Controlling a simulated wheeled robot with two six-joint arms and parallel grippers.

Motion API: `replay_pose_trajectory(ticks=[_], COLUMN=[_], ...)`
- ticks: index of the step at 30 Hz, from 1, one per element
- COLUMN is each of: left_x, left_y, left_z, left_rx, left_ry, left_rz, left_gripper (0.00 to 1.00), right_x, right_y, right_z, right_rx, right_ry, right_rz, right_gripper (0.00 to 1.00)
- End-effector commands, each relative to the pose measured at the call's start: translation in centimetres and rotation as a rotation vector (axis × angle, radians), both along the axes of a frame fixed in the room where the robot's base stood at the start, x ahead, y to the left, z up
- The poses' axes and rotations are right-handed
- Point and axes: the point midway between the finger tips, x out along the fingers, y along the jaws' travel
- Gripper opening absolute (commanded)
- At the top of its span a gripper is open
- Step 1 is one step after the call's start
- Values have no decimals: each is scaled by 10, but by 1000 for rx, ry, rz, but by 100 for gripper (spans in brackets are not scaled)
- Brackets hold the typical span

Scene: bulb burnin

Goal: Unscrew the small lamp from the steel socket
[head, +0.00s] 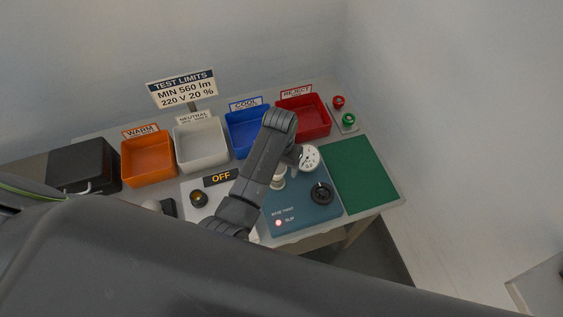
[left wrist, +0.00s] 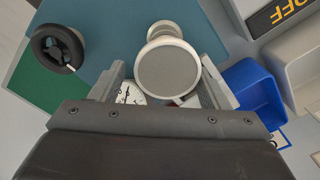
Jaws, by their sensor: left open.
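The small lamp (left wrist: 168,73) shows in the left wrist view as a pale-rimmed round form with a grey face. A second pale ring (left wrist: 165,27) shows just beyond it, probably part of the steel socket. In the head view a pale upright piece (head: 278,182), lamp or socket, stands on the blue test panel (head: 300,220), partly hidden by my left arm. My left gripper (left wrist: 164,85) is open, with its fingers on either side of the lamp. Gaps show beside the lamp, and I cannot tell whether either finger touches it. My right gripper is not in view.
A black knob (head: 321,193) and a white dial (head: 309,158) are close to the gripper. Orange (head: 148,180), white (head: 203,166), blue (head: 236,142) and red (head: 322,131) bins line the back. A green mat (head: 360,172) lies clear at right.

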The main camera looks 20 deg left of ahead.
Motion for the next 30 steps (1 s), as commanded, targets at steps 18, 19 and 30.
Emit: replay_pose_trajectory(ticks=[18,19,30], left_x=[-12,-13,-19], left_y=[2,2,2], left_z=[-1,-1,-1], left_rx=[3,3,4], left_ry=[3,2,2], left_rz=[-662,-695,-1103], left_gripper=[69,69,69], right_x=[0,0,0], right_y=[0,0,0], right_z=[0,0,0], right_rx=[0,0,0], right_ry=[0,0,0], right_rz=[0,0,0], right_gripper=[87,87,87])
